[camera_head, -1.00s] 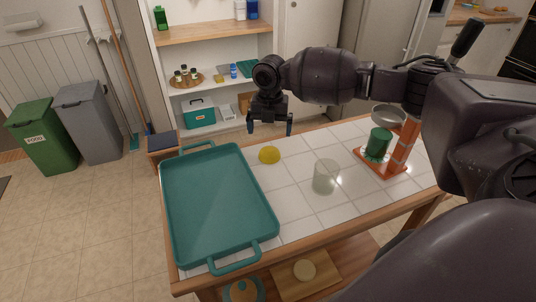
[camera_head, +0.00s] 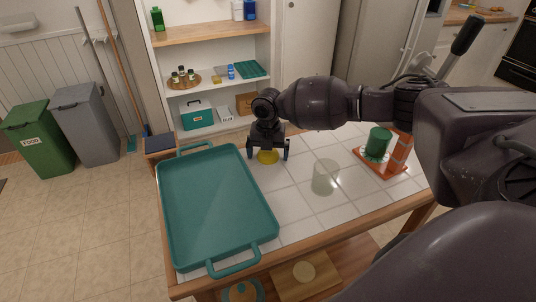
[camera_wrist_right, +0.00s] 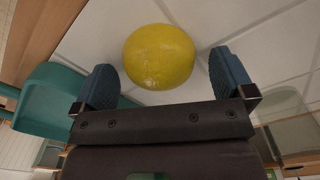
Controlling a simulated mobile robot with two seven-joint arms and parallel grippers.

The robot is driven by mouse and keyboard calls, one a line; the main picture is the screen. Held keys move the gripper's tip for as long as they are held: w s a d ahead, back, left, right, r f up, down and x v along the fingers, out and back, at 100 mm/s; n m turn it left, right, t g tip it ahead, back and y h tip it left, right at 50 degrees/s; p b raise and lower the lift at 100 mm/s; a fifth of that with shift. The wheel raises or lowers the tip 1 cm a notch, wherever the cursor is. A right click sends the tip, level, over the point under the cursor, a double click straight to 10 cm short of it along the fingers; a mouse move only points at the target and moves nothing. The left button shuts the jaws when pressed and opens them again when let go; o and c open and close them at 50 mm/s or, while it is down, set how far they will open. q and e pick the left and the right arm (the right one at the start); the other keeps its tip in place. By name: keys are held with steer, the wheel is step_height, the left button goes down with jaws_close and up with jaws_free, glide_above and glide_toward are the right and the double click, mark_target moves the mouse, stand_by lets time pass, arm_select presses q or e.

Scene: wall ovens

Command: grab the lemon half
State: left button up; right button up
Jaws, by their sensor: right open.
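The yellow lemon half (camera_head: 267,157) lies on the white tiled table top, near its back edge and just right of the teal tray. It also shows in the right wrist view (camera_wrist_right: 159,56), rounded peel side toward the camera. My right gripper (camera_head: 268,155) is open and low over the lemon half. In the right wrist view its two blue fingertips (camera_wrist_right: 163,75) stand on either side of the lemon half's near part, with gaps between. My left gripper is not in view.
The teal tray (camera_head: 212,203) fills the table's left side. A clear glass (camera_head: 325,177) stands right of the lemon half. Farther right are a green can (camera_head: 378,143) and an orange cone (camera_head: 399,150). Shelves (camera_head: 212,37) stand behind the table.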

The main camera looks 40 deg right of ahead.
steer(key=c, duration=1)
